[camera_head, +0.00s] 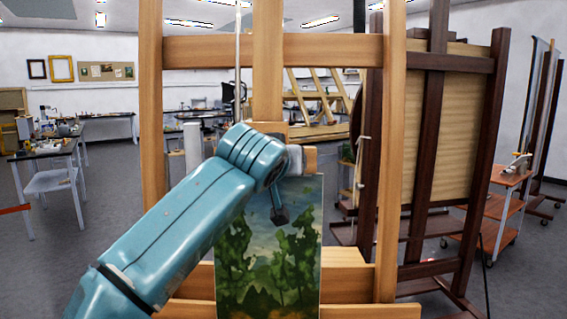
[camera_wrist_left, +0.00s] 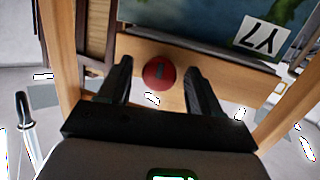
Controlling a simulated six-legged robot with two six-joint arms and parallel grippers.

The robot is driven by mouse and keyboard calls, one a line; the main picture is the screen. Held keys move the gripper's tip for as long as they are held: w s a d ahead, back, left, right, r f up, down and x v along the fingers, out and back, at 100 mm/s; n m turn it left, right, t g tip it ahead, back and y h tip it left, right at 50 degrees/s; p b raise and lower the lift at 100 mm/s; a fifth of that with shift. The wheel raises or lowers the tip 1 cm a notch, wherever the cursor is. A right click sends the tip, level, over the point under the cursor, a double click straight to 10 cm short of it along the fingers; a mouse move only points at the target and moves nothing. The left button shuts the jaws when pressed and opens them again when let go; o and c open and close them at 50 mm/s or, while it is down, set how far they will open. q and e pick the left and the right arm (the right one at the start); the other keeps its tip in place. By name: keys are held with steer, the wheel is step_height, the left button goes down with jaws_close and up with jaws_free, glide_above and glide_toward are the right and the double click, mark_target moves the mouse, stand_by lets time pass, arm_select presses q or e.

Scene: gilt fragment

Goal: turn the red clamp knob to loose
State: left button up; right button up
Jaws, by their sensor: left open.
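The red clamp knob (camera_wrist_left: 158,76) is a round red disc with a dark mark in its middle, on the easel's light wooden bar in the left wrist view. My left gripper (camera_wrist_left: 157,66) is open, its two dark fingers on either side of the knob. Gaps show between the knob and both fingers. How deep the fingers reach is hard to tell. In the head view my blue left arm hides the knob, and the gripper cannot be made out clearly. My right gripper is in neither view.
The wooden easel (camera_head: 391,150) holds a green landscape painting (camera_head: 268,275) right by my left arm. A white label (camera_wrist_left: 262,36) is on the picture's corner in the wrist view. A dark easel (camera_head: 487,150) stands behind right, with a wooden trolley (camera_head: 505,178) beyond.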

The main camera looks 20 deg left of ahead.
arm_select(q)
steer(key=b+v, duration=0.3)
steer(key=v, duration=1.3)
steer(key=shift+s, duration=0.2)
